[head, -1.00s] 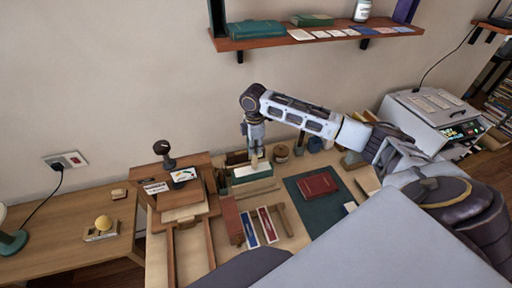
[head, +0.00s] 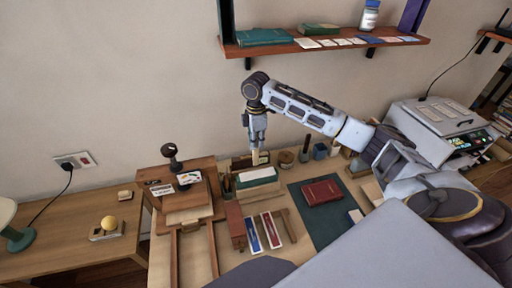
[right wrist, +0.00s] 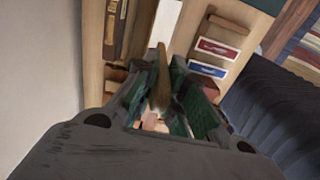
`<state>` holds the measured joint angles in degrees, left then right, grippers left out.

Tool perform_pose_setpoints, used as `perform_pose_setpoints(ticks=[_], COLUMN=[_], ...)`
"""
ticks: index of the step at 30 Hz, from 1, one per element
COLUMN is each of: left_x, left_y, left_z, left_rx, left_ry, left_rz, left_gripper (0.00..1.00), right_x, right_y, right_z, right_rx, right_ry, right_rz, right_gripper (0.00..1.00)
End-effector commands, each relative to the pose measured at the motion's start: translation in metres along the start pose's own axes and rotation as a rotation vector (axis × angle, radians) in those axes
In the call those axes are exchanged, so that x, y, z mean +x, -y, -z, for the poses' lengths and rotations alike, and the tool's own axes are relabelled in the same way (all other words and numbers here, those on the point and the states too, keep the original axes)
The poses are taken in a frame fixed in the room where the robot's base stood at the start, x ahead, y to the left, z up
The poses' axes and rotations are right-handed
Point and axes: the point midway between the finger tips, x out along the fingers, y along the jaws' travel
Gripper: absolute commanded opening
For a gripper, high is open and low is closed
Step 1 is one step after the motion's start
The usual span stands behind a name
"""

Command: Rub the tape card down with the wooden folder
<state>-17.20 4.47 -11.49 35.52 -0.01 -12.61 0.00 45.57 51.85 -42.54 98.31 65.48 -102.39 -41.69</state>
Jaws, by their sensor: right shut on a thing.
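My right gripper (head: 257,156) points down above the back of the workbench. In the right wrist view it is shut on the wooden folder (right wrist: 160,85), a narrow brown piece with a tapered end that sticks out between the fingers. The folder is clear of the bench things below it. A red-and-white card (head: 271,230) and a blue-and-white card (head: 252,236) lie side by side on the bench, in front of the gripper. They also show in the right wrist view. I cannot tell which is the tape card. My left gripper is not in view.
A red book (head: 322,192) lies on a dark green mat (head: 306,219) to the right. A wooden press (head: 188,205) with a dark knob stands left. A shelf (head: 300,47) hangs above.

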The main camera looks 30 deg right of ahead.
Motion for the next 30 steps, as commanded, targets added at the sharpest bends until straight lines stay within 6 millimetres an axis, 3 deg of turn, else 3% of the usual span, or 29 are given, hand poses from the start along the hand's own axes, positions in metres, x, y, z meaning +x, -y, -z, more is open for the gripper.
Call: perform_pose_setpoints(ticks=[8,30], left_x=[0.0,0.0], left_y=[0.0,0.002], left_z=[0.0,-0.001], left_rx=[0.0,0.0], left_ry=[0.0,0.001], left_rz=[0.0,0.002], left_gripper=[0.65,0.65], right_x=[-0.017,-0.017], right_y=[-0.003,-0.003], right_z=[-0.002,-0.002], right_rx=[0.005,0.005], right_ry=[0.0,0.001], right_rz=[-0.001,0.0], right_gripper=[0.0,0.0])
